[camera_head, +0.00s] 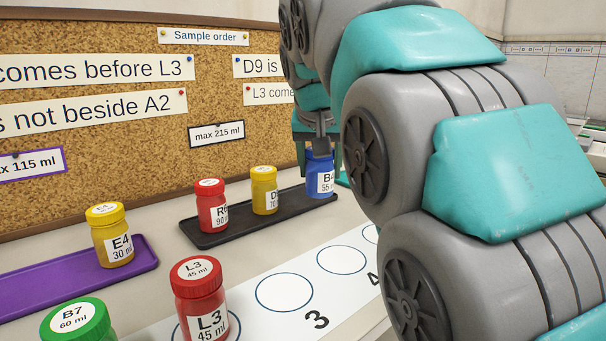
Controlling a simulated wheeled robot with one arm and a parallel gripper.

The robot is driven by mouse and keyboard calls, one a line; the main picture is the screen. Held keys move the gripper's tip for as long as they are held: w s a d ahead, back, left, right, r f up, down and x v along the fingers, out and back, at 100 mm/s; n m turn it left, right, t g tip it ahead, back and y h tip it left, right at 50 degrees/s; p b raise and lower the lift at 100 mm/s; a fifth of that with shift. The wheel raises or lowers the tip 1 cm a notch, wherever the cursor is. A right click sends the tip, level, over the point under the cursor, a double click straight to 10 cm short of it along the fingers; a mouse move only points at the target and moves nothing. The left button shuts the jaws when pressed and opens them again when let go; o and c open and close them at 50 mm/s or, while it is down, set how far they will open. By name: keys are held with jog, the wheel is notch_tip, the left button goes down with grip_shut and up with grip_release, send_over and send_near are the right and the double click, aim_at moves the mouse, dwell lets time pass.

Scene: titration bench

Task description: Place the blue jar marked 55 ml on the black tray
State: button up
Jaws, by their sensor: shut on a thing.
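The blue jar (319,181), its label reading B and 55 ml in part, is upright at the right end of the black tray (222,238). My gripper (321,155) comes down from above and is shut on the jar near its top. The jar's base looks to be on or just over the tray surface; I cannot tell whether it touches. A red jar (212,208) marked 90 and a yellow jar (264,190) marked 70 stand on the same tray to the left. My arm hides the area to the right of the blue jar.
A purple tray (50,290) holds a yellow jar E4 (112,236). A red jar L3 (201,300) stands on a white strip (255,322) with numbered circles. A green-lidded jar B7 (77,322) is at front left. A corkboard (100,120) with notes stands behind.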

jog(key=w, duration=0.3)
jog(key=w+a, duration=0.1)
jog(key=w, duration=0.2)
jog(key=w+f, duration=0.1)
jog(key=w, duration=0.3)
jog(key=shift+a+p, duration=0.35)
jog(key=shift+p, duration=0.05)
jog(key=shift+f, duration=1.75)
jog(key=shift+f, duration=0.1)
jog(key=o, duration=1.4)
jog(key=shift+r, duration=0.2)
jog(key=d+v, duration=0.1)
jog(key=v, duration=1)
jog(key=shift+s+a+r, duration=0.15)
jog(key=shift+a+r, duration=0.2)
jog(key=shift+a, duration=0.15)
